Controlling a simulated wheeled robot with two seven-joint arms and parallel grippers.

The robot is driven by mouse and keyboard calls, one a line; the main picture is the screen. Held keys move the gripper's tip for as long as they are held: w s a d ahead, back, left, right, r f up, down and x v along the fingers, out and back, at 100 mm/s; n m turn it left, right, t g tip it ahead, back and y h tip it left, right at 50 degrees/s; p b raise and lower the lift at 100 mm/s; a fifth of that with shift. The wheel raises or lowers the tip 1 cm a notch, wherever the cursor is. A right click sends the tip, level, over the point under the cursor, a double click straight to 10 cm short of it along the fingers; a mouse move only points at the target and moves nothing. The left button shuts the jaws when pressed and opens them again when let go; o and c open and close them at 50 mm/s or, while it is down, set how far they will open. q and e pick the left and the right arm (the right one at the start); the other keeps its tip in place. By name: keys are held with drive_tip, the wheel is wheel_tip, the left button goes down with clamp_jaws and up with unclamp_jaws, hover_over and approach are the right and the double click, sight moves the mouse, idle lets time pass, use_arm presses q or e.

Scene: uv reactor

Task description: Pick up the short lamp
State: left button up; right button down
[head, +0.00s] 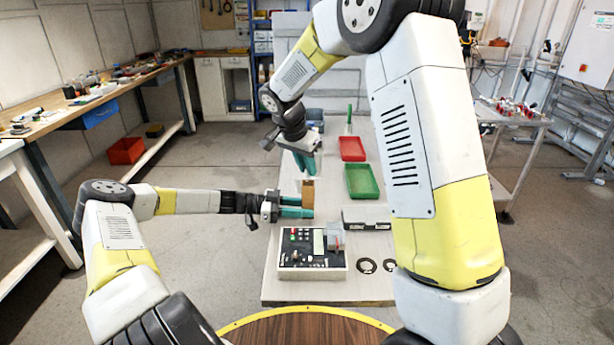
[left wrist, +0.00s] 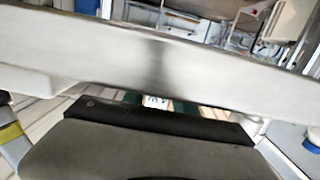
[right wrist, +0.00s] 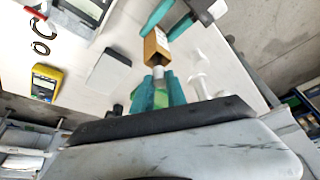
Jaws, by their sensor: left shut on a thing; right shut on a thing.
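My left gripper (head: 306,206) is shut on a small brown box (head: 308,192), and in the right wrist view its teal fingers reach the box (right wrist: 157,47) from above. My right gripper (head: 306,165) is behind it, pointing down toward the box. In the right wrist view my right gripper (right wrist: 157,84) is shut on a small white piece (right wrist: 158,72), probably the short lamp. Its tip is close to the box's end; I cannot tell if it is inside. A white upright piece (right wrist: 199,86) stands beside the right fingers. The left wrist view is mostly blocked.
The white table (head: 330,291) holds a control box (head: 312,260) with a grey block, a red tray (head: 352,148), a green tray (head: 361,181) and black rings (head: 367,265). A yellow multimeter (right wrist: 45,82) lies apart from the grippers. My right arm hides the table's right side.

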wheel_tip(320, 180, up, 16)
drive_tip(key=shift+r, duration=0.2)
use_arm(q)
drive_tip(key=o, duration=1.1)
drive_tip(key=shift+c, duration=0.2)
